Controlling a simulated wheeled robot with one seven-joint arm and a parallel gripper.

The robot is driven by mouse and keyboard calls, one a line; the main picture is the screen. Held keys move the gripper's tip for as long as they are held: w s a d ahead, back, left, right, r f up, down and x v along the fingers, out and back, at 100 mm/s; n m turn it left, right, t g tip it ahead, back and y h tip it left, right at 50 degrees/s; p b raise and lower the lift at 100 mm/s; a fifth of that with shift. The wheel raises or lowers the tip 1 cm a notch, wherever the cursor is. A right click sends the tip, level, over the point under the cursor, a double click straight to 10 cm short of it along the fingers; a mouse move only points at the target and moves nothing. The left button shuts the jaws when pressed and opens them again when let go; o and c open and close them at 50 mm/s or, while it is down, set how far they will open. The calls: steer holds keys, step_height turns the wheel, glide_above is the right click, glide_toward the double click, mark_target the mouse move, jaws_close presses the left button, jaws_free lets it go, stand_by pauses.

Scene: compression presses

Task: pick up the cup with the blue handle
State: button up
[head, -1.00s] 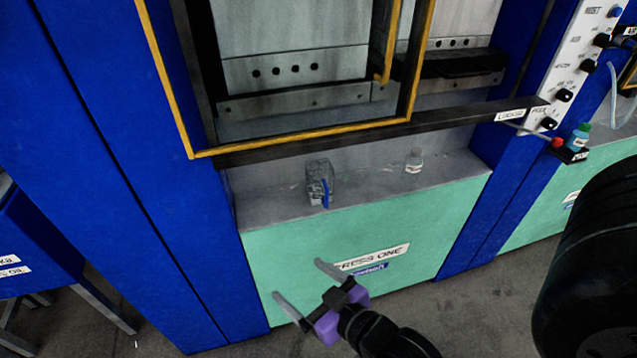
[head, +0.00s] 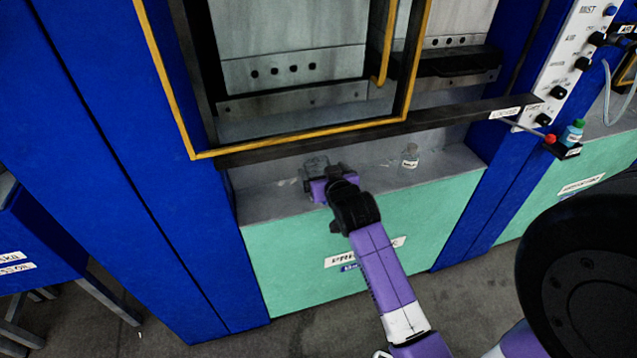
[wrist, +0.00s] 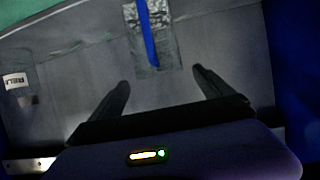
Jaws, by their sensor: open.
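The cup with the blue handle (wrist: 168,52) is clear and stands on the grey ledge of the press; in the wrist view its blue handle (wrist: 147,38) runs as a strip down its middle. In the head view only the cup's upper part (head: 315,163) shows behind my gripper, and its handle is hidden. My gripper (wrist: 160,88) is open, its two dark fingers pointing toward the cup, one to either side of it. The cup lies just beyond the fingertips, and nothing is between them.
A small clear bottle with a white label (head: 410,156) stands on the ledge (head: 270,203) to the right. A dark bar with a yellow frame (head: 300,146) hangs above the ledge. A blue press column (head: 165,200) closes off the left.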

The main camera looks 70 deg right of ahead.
mark_target(315, 162)
steer(key=shift+f+p+x, duration=0.1)
steer(key=shift+p+x, duration=0.05)
steer(key=shift+x, duration=1.05)
steer(key=shift+f+p+x, duration=0.15)
steer(key=shift+x, duration=1)
steer(key=shift+s+a, duration=0.1)
steer(key=shift+c, duration=0.2)
jaws_close()
steer(key=shift+r, duration=0.25)
steer(key=shift+r, duration=1.45)
steer(key=shift+a, duration=0.1)
steer(key=s+a+b, duration=0.3)
steer(key=s+a, duration=0.8)
steer(key=a, duration=0.2)
steer(key=shift+a, duration=0.35)
